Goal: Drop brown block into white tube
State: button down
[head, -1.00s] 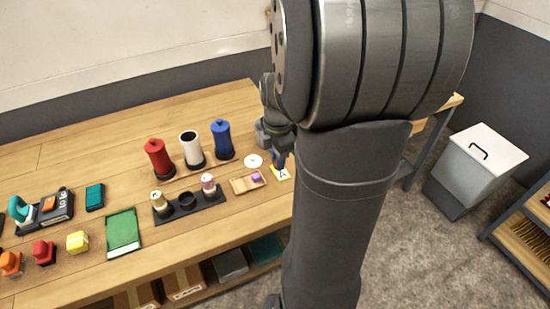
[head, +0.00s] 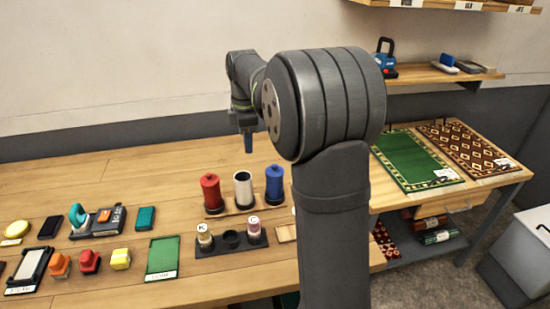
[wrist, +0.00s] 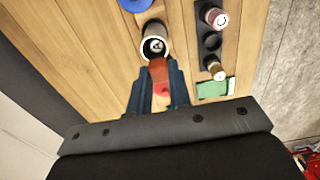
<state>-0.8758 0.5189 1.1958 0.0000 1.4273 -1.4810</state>
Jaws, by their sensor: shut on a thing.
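The white tube (head: 243,188) stands upright between the red tube (head: 211,192) and the blue tube (head: 274,184) on a wooden base. Its open top also shows in the wrist view (wrist: 154,46), dark inside with pale marks. My gripper (head: 248,143) is raised above the table, behind and above the tubes, pointing down. In the wrist view my gripper (wrist: 158,72) is shut on a reddish-brown block (wrist: 158,68) between its blue fingers. The block appears close to the white tube's opening in that view, apart in height. Red behind it seems to be the red tube.
A black holder (head: 232,246) with a white and a pink-topped spool stands in front of the tubes. A green pad (head: 162,257) and coloured blocks lie to the left. A wooden tray (head: 286,233) is partly hidden by my arm. The table's back left is clear.

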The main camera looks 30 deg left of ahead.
jog(key=shift+s+a+r, duration=0.15)
jog(key=shift+a, duration=0.4)
jog(key=shift+f, duration=2.9)
jog(key=c, duration=1.3)
grip_release()
jog(key=shift+o, duration=0.2)
jog(key=shift+r, duration=0.1)
notch_tip(320, 180, up, 17)
